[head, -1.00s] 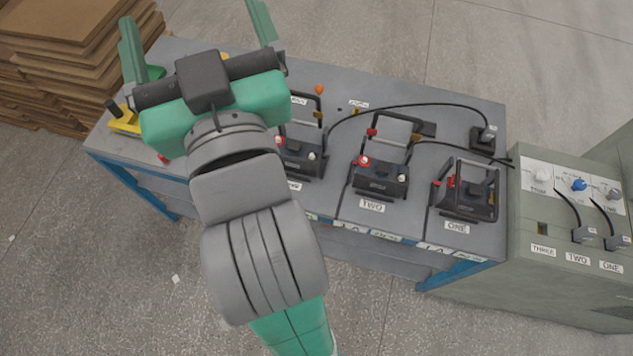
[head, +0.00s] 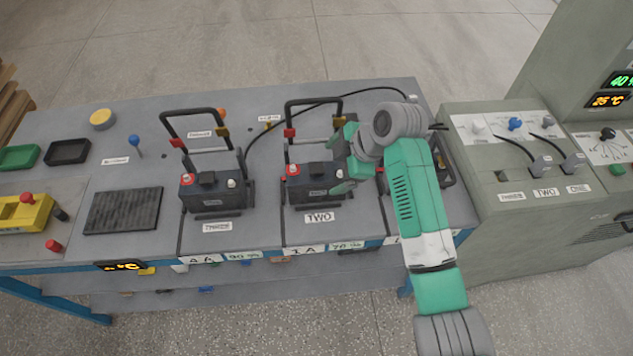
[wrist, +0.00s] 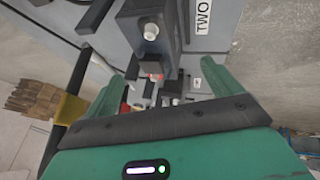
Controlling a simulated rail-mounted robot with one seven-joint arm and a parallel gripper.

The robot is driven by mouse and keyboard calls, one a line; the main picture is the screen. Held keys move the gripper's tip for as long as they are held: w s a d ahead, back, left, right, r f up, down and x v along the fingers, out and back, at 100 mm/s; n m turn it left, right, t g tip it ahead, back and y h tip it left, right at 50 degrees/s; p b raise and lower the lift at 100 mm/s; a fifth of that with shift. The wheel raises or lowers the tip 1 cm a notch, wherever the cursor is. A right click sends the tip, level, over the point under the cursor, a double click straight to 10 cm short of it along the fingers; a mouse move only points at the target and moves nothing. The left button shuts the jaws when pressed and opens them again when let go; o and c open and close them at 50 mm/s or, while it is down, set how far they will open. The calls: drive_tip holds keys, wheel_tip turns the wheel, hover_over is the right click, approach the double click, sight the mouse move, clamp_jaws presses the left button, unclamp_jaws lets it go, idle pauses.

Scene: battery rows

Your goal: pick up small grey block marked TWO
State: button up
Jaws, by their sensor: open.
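A small grey block (head: 541,165) with a black cable sits on the cabinet's sloped panel, just above a label reading TWO (head: 545,192). I cannot read a mark on the block itself. My gripper (head: 346,163) is far to its left, at the right side of the battery (head: 309,190) behind the table label TWO. The wrist view shows my gripper (wrist: 165,78) with its fingers apart and nothing held. The battery's dark case (wrist: 140,40), with a pale terminal and a red one, shows ahead of and between them. The grey block is not recognisable in the wrist view.
Battery THREE (head: 214,195) with its raised handle stands left of battery TWO. Battery ONE (head: 441,165) is mostly behind my arm. Another grey block (head: 573,161) sits above the label ONE. A black cable (head: 365,90) crosses the table's back. The dark mat (head: 124,209) is empty.

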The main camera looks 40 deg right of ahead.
sight(320, 171)
drive_tip(key=shift+b+x, duration=0.35)
drive_tip(key=shift+x, duration=0.75)
drive_tip(key=b+x, duration=0.1)
drive_tip(key=x, duration=0.1)
drive_tip(key=b+x, duration=0.1)
drive_tip(key=x, duration=0.2)
drive_tip(key=shift+w+a, duration=0.2)
drive_tip(key=shift+w, duration=0.25)
clamp_jaws()
drive_tip(key=shift+r, duration=0.15)
